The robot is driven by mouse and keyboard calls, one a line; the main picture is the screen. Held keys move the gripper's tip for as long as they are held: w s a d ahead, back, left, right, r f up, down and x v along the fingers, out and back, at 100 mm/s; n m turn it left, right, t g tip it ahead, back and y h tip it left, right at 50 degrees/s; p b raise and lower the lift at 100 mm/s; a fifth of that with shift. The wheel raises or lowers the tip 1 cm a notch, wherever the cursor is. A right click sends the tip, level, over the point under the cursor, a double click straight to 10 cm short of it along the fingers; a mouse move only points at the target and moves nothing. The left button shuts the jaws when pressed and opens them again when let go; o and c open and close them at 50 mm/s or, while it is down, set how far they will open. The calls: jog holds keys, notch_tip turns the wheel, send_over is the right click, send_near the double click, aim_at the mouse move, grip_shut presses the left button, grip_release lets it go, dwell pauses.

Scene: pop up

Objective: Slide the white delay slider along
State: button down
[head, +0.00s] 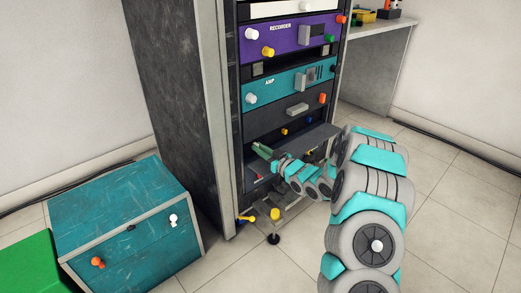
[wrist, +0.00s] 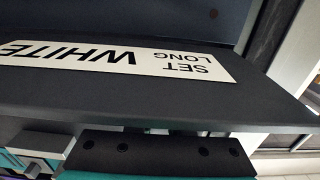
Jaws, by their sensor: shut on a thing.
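My gripper (head: 266,155) is at the lower front of the rack, beside a dark flat panel (head: 318,135) that juts out. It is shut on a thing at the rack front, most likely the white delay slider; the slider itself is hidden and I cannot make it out. In the wrist view, a dark surface carries a white label (wrist: 120,60) reading "SET LONG" and "WHITE", upside down. A black and teal part of my gripper (wrist: 160,155) fills the lower middle, close against that dark surface's edge. The fingertips are not clear there.
The rack holds a purple RECORDER unit (head: 290,36) and a teal AMP unit (head: 288,84) with knobs. A teal box (head: 125,222) and a green block (head: 32,262) stand at left on the floor. A bench stands back right.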

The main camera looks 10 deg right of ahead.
aim_at(262, 141)
jog(key=shift+d, duration=0.1)
jog(key=shift+w+d+p, duration=0.45)
jog(key=shift+d+p, duration=0.15)
jog(key=shift+d, duration=0.2)
jog(key=shift+w+d+p, duration=0.45)
jog(key=shift+d+p, duration=0.15)
jog(key=shift+d, duration=0.15)
jog(key=c, duration=0.8)
grip_release()
jog(key=shift+d, duration=0.1)
